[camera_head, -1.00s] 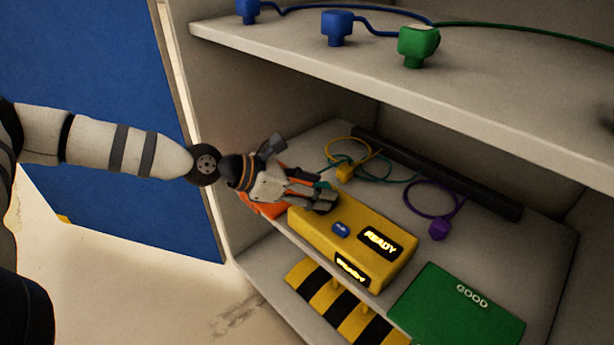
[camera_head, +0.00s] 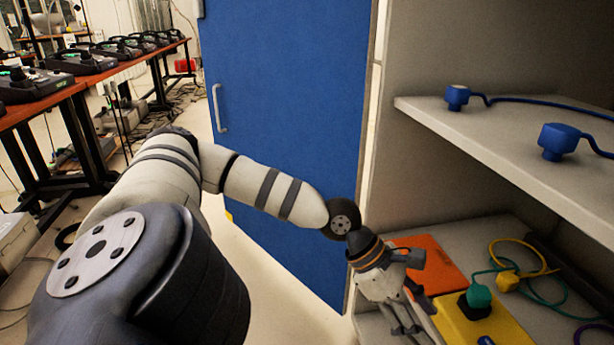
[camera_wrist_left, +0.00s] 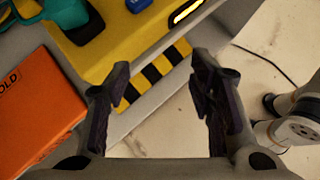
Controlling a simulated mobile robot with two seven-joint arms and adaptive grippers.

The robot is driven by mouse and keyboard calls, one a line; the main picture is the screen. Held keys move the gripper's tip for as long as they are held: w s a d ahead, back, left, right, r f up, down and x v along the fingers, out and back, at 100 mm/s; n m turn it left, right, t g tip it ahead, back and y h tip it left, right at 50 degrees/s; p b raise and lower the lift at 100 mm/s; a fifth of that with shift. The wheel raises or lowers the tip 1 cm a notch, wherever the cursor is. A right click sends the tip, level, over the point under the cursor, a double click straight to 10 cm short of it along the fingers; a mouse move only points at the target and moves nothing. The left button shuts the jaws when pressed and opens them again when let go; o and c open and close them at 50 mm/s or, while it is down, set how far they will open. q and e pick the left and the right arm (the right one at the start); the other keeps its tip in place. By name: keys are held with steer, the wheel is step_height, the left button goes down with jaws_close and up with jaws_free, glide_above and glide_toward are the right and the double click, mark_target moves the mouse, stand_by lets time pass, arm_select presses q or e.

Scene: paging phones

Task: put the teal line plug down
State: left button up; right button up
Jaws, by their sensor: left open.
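The teal line plug (camera_head: 479,296) stands on the black socket area (camera_head: 470,309) of the yellow box (camera_head: 497,328). Its teal cord runs back over the shelf. In the left wrist view, part of the plug (camera_wrist_left: 70,15) shows at the top left, cut by the frame edge. My left gripper (camera_head: 408,328) is open and empty, in front and to the left of the plug and apart from it. In the left wrist view its fingers (camera_wrist_left: 160,78) are spread with nothing between them. My right gripper is not in view.
An orange plate (camera_head: 432,262) lies left of the yellow box. A yellow plug (camera_head: 508,281) with a looped cord lies behind. Blue plugs (camera_head: 558,141) rest on the upper shelf (camera_head: 440,115). The blue door (camera_head: 285,110) stands open at the left.

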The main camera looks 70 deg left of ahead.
arm_select(q)
steer(key=s+d+f+m+g+y, duration=0.2)
steer(key=s+d+f+m+g, duration=0.3)
steer(key=s+f, duration=0.4)
steer(key=s+d+f+m+g+y, duration=0.2)
steer(key=s+d+f+m+g, duration=0.3)
steer(key=s, duration=0.7)
steer(key=s+a+m+g+y, duration=0.1)
steer(key=s+m+g+y, duration=0.1)
steer(key=s+m, duration=1.4)
steer(key=s+g, duration=0.1)
steer(key=s, duration=0.6)
steer(key=shift+f, duration=0.15)
